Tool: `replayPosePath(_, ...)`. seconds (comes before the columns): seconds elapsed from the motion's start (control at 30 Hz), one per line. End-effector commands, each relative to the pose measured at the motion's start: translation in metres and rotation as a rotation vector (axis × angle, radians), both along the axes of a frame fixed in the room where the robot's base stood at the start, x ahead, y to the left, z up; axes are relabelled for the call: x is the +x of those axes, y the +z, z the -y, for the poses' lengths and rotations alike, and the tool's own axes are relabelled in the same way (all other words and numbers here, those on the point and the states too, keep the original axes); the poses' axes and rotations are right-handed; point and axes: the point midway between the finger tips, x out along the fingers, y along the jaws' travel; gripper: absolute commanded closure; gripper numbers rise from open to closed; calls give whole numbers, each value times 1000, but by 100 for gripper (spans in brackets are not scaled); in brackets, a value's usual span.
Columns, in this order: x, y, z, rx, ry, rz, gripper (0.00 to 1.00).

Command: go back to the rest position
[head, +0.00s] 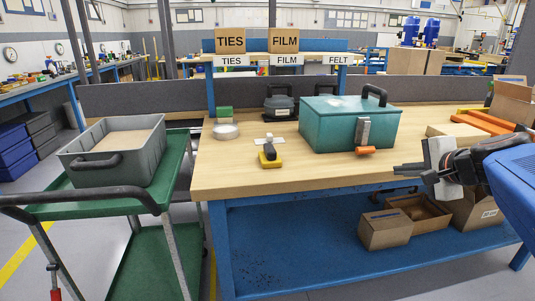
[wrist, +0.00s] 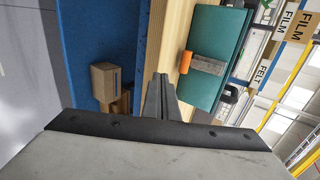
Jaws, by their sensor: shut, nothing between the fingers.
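My gripper (head: 408,169) is at the right in the head view, just off the front edge of the workbench. In the wrist view its two dark fingers (wrist: 160,92) lie together with nothing between them. It is apart from the teal metal case (head: 345,125), which stands on the bench to its left with a black handle on top and a grey latch with an orange end on its front. The case also shows in the wrist view (wrist: 215,60), turned sideways.
The wooden workbench (head: 225,175) carries a yellow-and-black tool (head: 270,157), a dark case (head: 281,103) and orange pieces (head: 485,122). Cardboard boxes (head: 385,229) stand on its blue lower shelf. A green cart (head: 75,207) with a grey bin (head: 155,145) stands at the left.

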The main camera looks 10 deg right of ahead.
Motion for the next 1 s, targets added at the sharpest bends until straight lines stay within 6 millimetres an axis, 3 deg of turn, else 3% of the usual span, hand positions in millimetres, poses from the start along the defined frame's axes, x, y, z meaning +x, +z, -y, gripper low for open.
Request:
replayPosePath(0.23, -1, -3, -7, -15, 23, -10, 100)
replayPosePath(0.43, -14, -27, -49, -135, 193, -93, 100)
replayPosePath(0.7, -55, -73, -107, -388, 514, -232, 100)
replayPosePath(1.0, -107, -115, -137, -698, 853, -353, 100)
